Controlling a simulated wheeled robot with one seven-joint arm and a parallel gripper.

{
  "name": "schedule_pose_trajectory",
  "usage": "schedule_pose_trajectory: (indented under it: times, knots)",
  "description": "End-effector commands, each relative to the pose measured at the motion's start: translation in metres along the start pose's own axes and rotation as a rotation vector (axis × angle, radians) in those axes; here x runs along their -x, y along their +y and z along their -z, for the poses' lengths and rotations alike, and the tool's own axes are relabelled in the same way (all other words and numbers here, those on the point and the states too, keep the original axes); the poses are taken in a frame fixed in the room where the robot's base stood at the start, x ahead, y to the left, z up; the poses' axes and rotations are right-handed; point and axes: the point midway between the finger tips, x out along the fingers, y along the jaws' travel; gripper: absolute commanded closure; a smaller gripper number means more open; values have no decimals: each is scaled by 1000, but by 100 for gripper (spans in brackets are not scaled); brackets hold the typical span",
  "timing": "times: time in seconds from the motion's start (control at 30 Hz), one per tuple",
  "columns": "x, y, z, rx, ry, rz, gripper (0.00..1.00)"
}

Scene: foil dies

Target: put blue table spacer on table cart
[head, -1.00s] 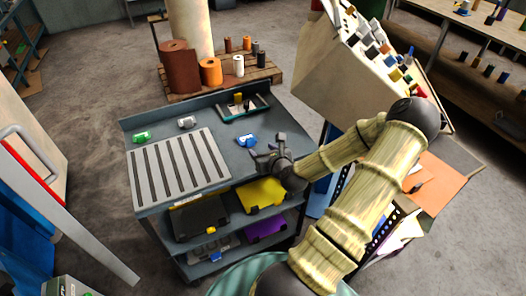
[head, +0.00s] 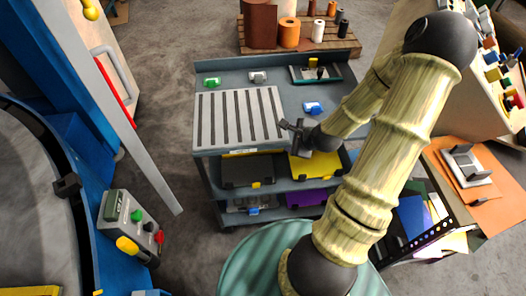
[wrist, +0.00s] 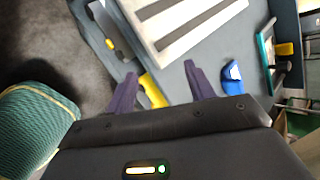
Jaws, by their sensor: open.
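The blue spacer (head: 313,107), a small blue piece with a pale top, lies on the top of the grey table cart (head: 200,75), right of a slotted pale plate. It also shows in the wrist view (wrist: 231,77), right of my fingers. My gripper (head: 287,125) is over the front edge of the cart top, lower left of the blue spacer and apart from it. Its two purple fingers (wrist: 158,82) are spread in the wrist view, with nothing held between them.
The slotted plate (head: 240,115) fills the cart's left half. A green piece (head: 212,81), a grey piece (head: 257,76) and a teal-edged tray (head: 315,74) stand behind. Yellow and dark cases sit on the lower shelf. A control box (head: 130,225) is at lower left.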

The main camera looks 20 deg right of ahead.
Motion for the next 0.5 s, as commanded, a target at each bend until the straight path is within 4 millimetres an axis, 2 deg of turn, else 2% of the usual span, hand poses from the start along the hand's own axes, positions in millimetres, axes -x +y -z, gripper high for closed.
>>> schedule_pose_trajectory:
  times: [0.03, 0.27, 0.5]
  knots:
    - [4, 5, -12, 140, 14, -43, 46]
    - [31, 25, -46, 730, 47, -235, 46]
    - [75, 40, -83, 1287, 8, -391, 46]
